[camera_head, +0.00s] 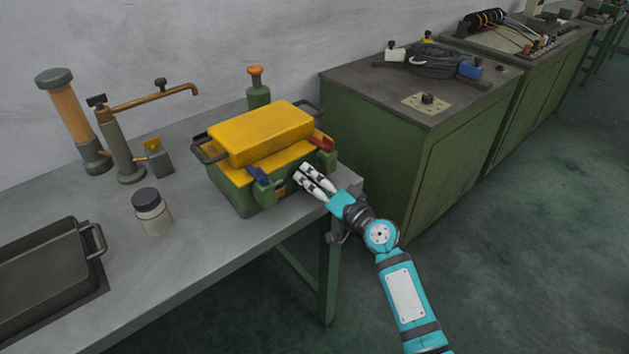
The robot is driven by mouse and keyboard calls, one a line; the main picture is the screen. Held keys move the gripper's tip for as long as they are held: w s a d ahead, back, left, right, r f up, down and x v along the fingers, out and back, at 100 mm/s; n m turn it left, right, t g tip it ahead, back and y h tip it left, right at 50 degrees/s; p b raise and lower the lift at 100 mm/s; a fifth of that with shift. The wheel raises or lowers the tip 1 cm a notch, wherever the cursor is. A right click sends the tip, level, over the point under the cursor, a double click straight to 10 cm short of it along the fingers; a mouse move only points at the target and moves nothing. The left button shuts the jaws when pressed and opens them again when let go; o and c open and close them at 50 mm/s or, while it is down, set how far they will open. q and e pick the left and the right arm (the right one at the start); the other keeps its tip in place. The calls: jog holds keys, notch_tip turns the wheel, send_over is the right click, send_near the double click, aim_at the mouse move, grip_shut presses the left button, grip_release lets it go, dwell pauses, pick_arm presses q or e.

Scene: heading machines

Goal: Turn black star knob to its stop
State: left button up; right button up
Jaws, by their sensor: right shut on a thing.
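My right gripper (302,178) is at the front right side of a green box (238,196) with a yellow lid (262,134). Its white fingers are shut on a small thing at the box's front. The fingers hide most of it, and I cannot tell whether it is a star knob. A small black knob (428,98) stands on a pale plate on the green cabinet, well away from the gripper. Its shape is too small to make out. My left gripper is not in view.
The box stands on a grey bench (196,252) near its right end. A white jar (152,213), a dark tray (45,280), a pump with a copper spout (122,150) and an orange-topped green bottle (257,90) share the bench. A green cabinet (400,165) stands behind.

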dwell(0.4)
jog(key=o, duration=1.2)
jog(key=shift+f, duration=0.1)
jog(key=v, duration=0.8)
